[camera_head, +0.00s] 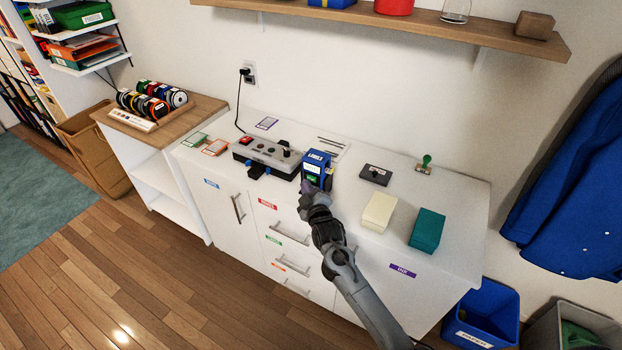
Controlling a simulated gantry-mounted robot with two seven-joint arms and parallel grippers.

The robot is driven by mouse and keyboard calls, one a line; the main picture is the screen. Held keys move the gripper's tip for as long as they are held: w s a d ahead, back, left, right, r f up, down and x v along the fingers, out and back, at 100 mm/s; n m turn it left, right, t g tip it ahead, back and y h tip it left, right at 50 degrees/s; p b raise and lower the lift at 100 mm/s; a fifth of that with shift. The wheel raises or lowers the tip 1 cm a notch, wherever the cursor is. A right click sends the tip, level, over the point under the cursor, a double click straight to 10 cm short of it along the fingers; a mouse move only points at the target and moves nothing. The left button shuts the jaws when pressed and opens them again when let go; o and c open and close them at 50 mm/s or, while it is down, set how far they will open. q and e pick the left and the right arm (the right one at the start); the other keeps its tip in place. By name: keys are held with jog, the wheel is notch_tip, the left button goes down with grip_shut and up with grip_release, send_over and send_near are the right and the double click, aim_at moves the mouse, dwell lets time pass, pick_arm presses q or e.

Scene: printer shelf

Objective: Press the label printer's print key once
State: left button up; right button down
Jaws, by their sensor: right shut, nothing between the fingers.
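The blue label printer (318,168) stands upright on the white cabinet top (455,205), with a sign on its upper front and a small light screen below it. My right gripper (307,187) is at the lower front of the printer, shut and empty. Its fingertips are close to the printer's front face; I cannot tell whether they touch it. The gripper hides the printer's lower front, and I cannot make out the print key. My left gripper is not in view.
Left of the printer is a grey device (268,155) with a red switch and a cord. To the right are a dark box (375,175), a cream block (379,211), a teal block (427,230) and a green-handled stamp (425,164). A wooden shelf (420,22) hangs above.

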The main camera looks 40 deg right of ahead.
jog(key=shift+a, duration=0.1)
jog(key=shift+s+a+r+p, duration=0.1)
jog(key=shift+s+a+p, duration=0.25)
jog(key=shift+a+p, duration=0.5)
jog(key=a, duration=0.1)
jog(key=s+a+p, duration=0.1)
jog(key=a, duration=0.1)
jog(key=shift+d, duration=0.1)
